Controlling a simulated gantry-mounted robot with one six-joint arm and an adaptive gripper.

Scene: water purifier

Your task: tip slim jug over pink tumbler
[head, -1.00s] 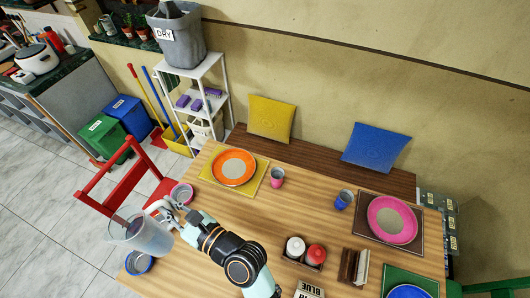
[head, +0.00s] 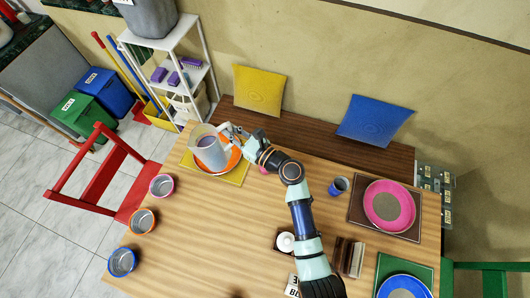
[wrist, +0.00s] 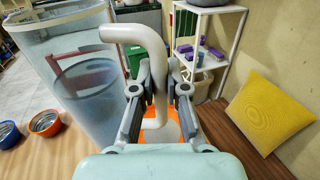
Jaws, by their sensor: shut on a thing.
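The slim jug (head: 210,152) is tall and translucent grey, with a pale handle. My gripper (head: 236,134) is shut on that handle, which also shows between the fingers in the wrist view (wrist: 150,62). The jug looks about upright over the orange plate, apart from the pink tumbler. Its clear body (wrist: 70,75) fills the left of the wrist view. The pink tumbler (head: 263,170) is mostly hidden by my arm in the head view, with only a small pink part showing, just right of the plate. I cannot pick it out in the wrist view.
An orange plate (head: 229,166) lies on a yellow mat (head: 238,177). A blue tumbler (head: 339,186) and pink plate (head: 390,206) are to the right. Several bowls (head: 122,262) line the left table edge. A caddy with a white-topped jar (head: 286,242) is near my arm.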

